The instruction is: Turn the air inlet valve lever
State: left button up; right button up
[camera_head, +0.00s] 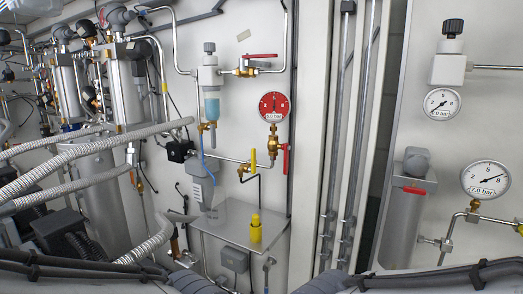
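Several valve levers show, and no readable label tells which one is the air inlet valve. A red lever (262,56) lies level on a brass valve (246,69) at the upper middle. A second red lever (285,160) hangs upright beside a brass valve (273,147) under a red-faced gauge (273,106). A yellow lever (253,160) stands upright just left of it, on the lower pipe. Parts of my arms with black cables cross the bottom left and bottom right corners. Neither gripper's fingers show, and neither arm visibly touches a lever.
A metal shelf (222,222) with a yellow-capped part (256,229) sits below the valves. Ribbed hoses (85,148) and metal cylinders crowd the left. Vertical pipes (355,130) run right of the panel. Two white gauges (442,103) (485,179) and a grey cylinder (407,220) are at the right.

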aim_at(246, 56)
jog(key=z, duration=0.05)
jog(key=k, duration=0.65)
jog(key=z, duration=0.55)
jog(key=i, duration=1.25)
jog(key=u, duration=0.8)
